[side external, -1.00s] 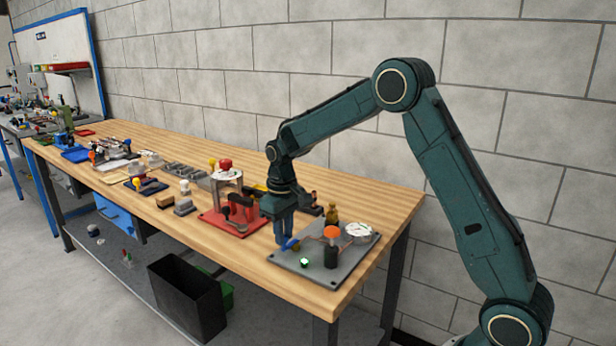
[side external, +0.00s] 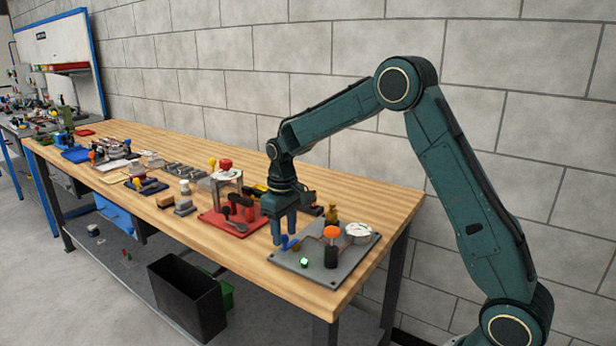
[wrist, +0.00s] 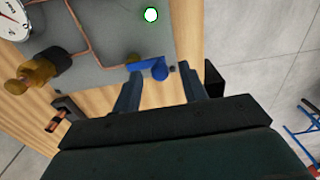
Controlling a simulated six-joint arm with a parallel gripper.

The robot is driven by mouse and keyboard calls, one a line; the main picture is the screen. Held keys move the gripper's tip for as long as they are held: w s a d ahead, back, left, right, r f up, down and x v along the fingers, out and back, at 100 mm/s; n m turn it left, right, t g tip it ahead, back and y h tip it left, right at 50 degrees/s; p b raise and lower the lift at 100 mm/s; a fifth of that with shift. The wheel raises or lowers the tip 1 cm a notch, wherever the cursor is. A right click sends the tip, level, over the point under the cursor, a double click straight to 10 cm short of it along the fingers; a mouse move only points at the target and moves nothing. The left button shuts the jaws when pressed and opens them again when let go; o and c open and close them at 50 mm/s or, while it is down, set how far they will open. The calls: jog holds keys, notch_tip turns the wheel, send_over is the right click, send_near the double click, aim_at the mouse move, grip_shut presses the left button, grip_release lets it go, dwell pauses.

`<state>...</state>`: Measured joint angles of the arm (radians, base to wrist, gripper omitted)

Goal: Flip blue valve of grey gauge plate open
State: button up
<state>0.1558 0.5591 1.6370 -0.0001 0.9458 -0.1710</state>
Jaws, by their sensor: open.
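The grey gauge plate (side external: 352,264) lies on the near right end of the bench. It carries a white dial gauge (side external: 358,231), an orange knob on a black body (side external: 331,254), a brass fitting and a lit green lamp (side external: 304,262). The blue valve (side external: 291,244) sits at the plate's left edge. In the wrist view the valve's blue handle (wrist: 146,66) lies roughly crosswise at the plate's edge, by the copper tube. My gripper (wrist: 158,72) is open, its two fingers either side of the valve's round blue end. Contact cannot be told.
A red plate (side external: 236,228) with dark clamps stands just left of my gripper (side external: 284,240). More fixtures fill the bench to the left. The bench's front edge is close to the grey plate.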

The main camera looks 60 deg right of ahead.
aim_at(285, 236)
notch_tip(285, 236, up, 13)
jog(key=shift+r, duration=0.2)
dwell(0.4)
dwell(0.3)
jog(key=s+a+r+t, duration=0.1)
jog(key=s+a+r, duration=0.2)
jog(key=s, duration=0.5)
jog(key=s+a+r+t, duration=0.2)
jog(key=s+r, duration=0.1)
jog(key=s, duration=0.4)
jog(key=s+a+f+t, duration=0.1)
jog(key=s+f, duration=0.1)
jog(key=s, duration=0.5)
jog(key=s+a+f+t, duration=0.1)
jog(key=s+f, duration=0.1)
jog(key=s, duration=0.6)
jog(key=shift+s+a+f+t, duration=0.25)
jog(key=shift+a+t, duration=0.05)
